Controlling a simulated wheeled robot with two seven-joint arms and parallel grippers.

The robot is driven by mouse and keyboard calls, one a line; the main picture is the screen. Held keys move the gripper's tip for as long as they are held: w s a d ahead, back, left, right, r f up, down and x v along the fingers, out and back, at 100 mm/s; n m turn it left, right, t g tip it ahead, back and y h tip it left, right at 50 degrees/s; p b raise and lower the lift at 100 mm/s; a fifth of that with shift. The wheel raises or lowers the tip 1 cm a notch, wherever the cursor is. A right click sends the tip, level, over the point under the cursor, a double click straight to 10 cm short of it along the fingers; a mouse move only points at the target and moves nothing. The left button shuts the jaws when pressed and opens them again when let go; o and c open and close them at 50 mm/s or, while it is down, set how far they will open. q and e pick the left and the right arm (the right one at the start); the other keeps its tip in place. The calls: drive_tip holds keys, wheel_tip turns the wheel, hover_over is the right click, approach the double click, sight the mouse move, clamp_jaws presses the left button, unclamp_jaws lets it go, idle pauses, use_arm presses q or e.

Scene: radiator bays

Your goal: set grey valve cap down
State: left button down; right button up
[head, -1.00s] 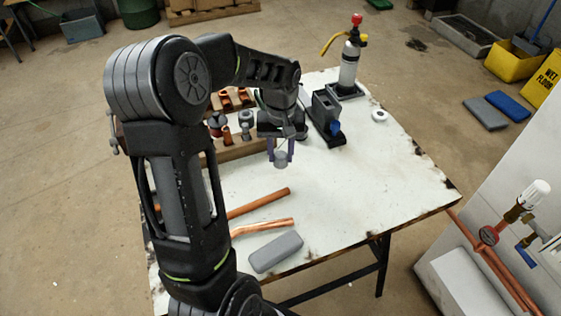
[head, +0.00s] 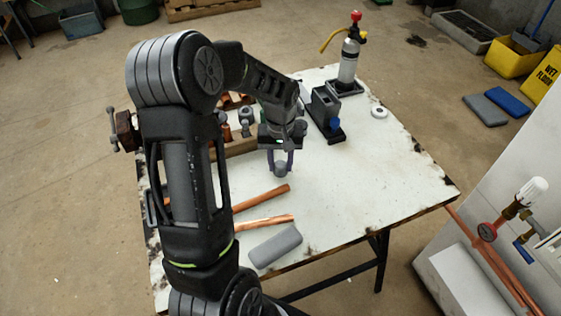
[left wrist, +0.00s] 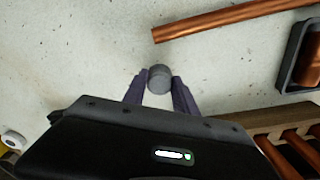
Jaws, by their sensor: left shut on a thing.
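The grey valve cap (head: 281,170) is a small grey cylinder between the fingertips of my left gripper (head: 280,163). In the left wrist view the cap (left wrist: 159,79) sits between the two purple-grey fingers of the gripper (left wrist: 159,88), which are shut on it. The cap is over the pale worktable (head: 350,200); I cannot tell whether it touches the surface. My right gripper is not in view.
Two copper pipes (head: 262,198) and a grey case (head: 275,247) lie on the near part of the table. A wooden fittings tray (head: 243,148), a dark stand (head: 326,113), a torch bottle (head: 349,62) and a white roll (head: 379,112) stand farther back. The table's right side is clear.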

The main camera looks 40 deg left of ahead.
sight(281, 164)
use_arm(q)
drive_tip(key=shift+f, duration=0.15)
drive_tip(key=c, duration=1)
unclamp_jaws()
wheel_tip(281, 164, up, 12)
drive_tip(key=shift+b, duration=0.35)
drive_tip(key=shift+o, duration=0.3)
